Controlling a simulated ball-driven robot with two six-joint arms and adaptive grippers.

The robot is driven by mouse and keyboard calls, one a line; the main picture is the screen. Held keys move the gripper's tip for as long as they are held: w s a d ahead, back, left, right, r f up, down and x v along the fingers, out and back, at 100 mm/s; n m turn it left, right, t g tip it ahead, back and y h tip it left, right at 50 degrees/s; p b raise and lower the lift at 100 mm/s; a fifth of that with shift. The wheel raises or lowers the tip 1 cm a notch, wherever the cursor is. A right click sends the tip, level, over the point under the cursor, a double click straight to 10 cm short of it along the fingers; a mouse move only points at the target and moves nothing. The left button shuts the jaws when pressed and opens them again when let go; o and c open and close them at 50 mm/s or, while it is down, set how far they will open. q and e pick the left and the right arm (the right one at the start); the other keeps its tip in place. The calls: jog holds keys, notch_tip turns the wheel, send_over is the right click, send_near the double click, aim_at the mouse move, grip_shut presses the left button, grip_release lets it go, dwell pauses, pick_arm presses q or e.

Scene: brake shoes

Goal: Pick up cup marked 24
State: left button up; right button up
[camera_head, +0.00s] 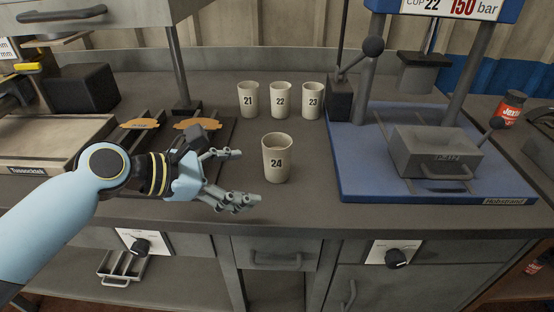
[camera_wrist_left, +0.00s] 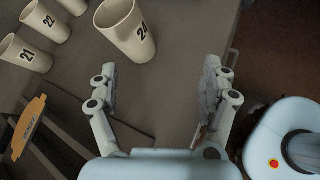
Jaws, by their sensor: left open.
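The beige cup marked 24 (camera_head: 277,160) stands upright on the grey counter, in front of the row of other cups. My left gripper (camera_head: 238,177) is open and empty, just left of cup 24 and apart from it. In the left wrist view, cup 24 (camera_wrist_left: 128,30) is ahead of the open fingers (camera_wrist_left: 160,92), beyond the fingertips and a little to the left. My right gripper does not show in either view.
Behind stand cup 21 (camera_head: 248,100), cup 22 (camera_head: 280,100) and cup 23 (camera_head: 312,101). At right is a press on a blue base (camera_head: 370,185). At left are orange brake shoes (camera_head: 197,124) on a dark plate. The counter's front edge runs close before cup 24.

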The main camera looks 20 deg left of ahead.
aim_at(265, 163)
pick_arm(q)
jog(key=w+n, duration=0.1)
jog(key=w+a+n+t, duration=0.1)
jog(key=w+r+n, duration=0.1)
jog(key=n, duration=0.1)
jog(key=shift+a, duration=0.2)
jog(key=shift+n, duration=0.4)
jog(key=x, duration=0.5)
jog(key=shift+w+a+r+b, duration=0.1)
jog(key=shift+w+a+b, duration=0.05)
jog(key=shift+w+b, duration=0.15)
jog(key=x, duration=0.2)
jog(key=f+b+x, duration=0.1)
jog(key=x, duration=0.1)
jog(key=shift+w+f, duration=0.1)
jog(key=shift+w+d+f, duration=0.2)
jog(key=shift+w+d, duration=0.15)
jog(key=shift+d, duration=0.05)
jog(key=shift+r, duration=0.1)
jog(key=c, duration=1.4)
